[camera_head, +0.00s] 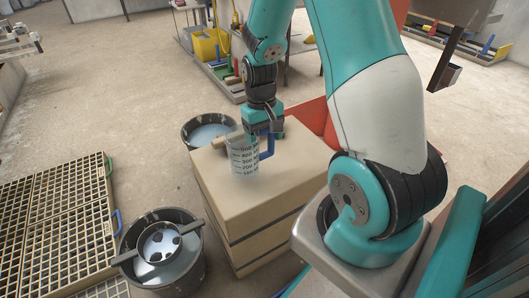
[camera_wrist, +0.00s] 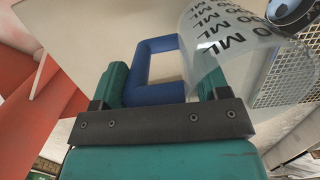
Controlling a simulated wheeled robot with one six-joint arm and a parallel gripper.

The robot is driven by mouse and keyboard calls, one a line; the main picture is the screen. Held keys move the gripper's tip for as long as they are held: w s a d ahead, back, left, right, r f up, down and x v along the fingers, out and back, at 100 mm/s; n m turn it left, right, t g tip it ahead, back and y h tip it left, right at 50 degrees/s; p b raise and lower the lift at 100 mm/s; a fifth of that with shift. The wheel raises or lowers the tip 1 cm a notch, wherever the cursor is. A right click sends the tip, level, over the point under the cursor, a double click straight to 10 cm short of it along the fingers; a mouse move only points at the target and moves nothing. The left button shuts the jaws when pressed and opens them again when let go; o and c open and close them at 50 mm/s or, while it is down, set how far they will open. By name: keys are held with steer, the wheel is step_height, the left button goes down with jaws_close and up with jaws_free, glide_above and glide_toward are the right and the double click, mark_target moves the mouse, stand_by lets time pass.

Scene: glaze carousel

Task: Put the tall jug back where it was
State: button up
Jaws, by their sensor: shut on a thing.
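The tall jug (camera_head: 243,160) is clear, with dark volume marks and a blue handle (camera_head: 267,149). It looks upright over the left part of the tan box top (camera_head: 290,180); I cannot tell whether its base touches the box. My gripper (camera_head: 268,131) comes down from above and is shut on the handle. In the wrist view, the blue handle (camera_wrist: 152,72) lies between the two teal fingers of my gripper (camera_wrist: 163,88), and the jug's marked wall (camera_wrist: 235,55) is at the upper right. The far side of the jug is out of that view.
A dark bucket (camera_head: 187,130) of pale liquid stands behind the box. Another bucket (camera_head: 195,268) with a sieve across it stands at front left. Slatted grates (camera_head: 50,220) lie at left. A red panel (camera_head: 313,117) is behind the box.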

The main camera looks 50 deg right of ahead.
mark_target(265, 154)
steer(key=shift+f+b, duration=0.75)
steer(key=shift+f, duration=1.4)
steer(key=shift+f, duration=0.1)
steer(key=o, duration=1.4)
steer(key=shift+o, duration=0.2)
step_height(265, 154, up, 12)
steer(key=w+p, duration=0.2)
steer(key=p, duration=0.3)
steer(key=s+a+r+n+t+y, duration=0.1)
steer(key=s+a+r+n, duration=0.1)
steer(key=a+r, duration=0.4)
steer(key=s+a+r+n+t, duration=0.1)
steer(key=a+r+n, duration=0.2)
steer(key=a, duration=0.6)
steer(key=s+a+r+n+y, duration=0.1)
steer(key=s+a+r+n, duration=0.2)
steer(key=s+a, duration=0.2)
steer(key=s+a+r+n+y, duration=0.1)
steer(key=s+a+r+n, duration=0.1)
steer(key=s+a, duration=0.4)
steer(key=shift+s+a+r+n+y, duration=0.35)
steer(key=shift+s+r, duration=0.3)
steer(key=shift+s, duration=0.6)
